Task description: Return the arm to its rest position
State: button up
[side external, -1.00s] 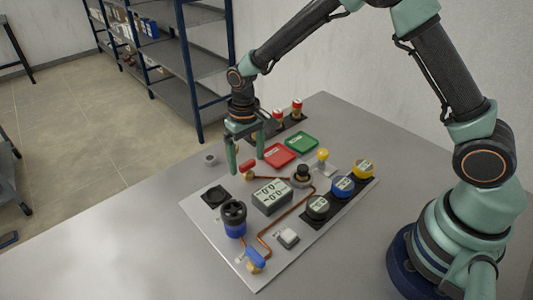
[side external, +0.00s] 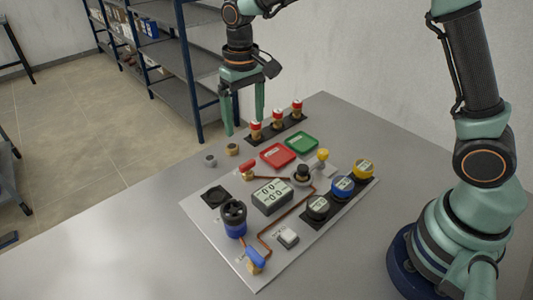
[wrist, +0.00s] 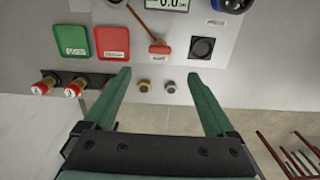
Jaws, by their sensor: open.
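My gripper (side external: 243,118) is open and empty, raised above the far edge of the panel in the side view. Its two green fingers point down and are spread apart. In the wrist view the gripper (wrist: 162,100) frames two small fittings, one brass (wrist: 143,86) and one grey (wrist: 170,87), which lie beyond the fingertips. In the side view the brass fitting (side external: 232,149) and the grey fitting (side external: 210,160) stand at the panel's far left edge, apart from the fingers.
The panel (side external: 215,225) on the table carries a red tray (side external: 277,155), a green tray (side external: 302,142), a display box (side external: 272,196), a black-and-blue valve (side external: 233,218) and several knobs. Red-capped fittings (side external: 277,119) stand behind. Shelving (side external: 190,60) is beyond the table. Air above the panel is clear.

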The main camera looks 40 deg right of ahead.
jog(key=shift+r, duration=0.25)
jog(key=s+d+r+t, duration=0.2)
jog(key=s+d+r, duration=0.2)
jog(key=s, duration=0.4)
jog(key=s+d+r+t, duration=0.3)
jog(key=s+d, duration=0.3)
jog(key=s, duration=0.2)
jog(key=shift+d+r+t, duration=0.25)
jog(key=shift+r+t, duration=0.05)
jog(key=shift+r, duration=0.35)
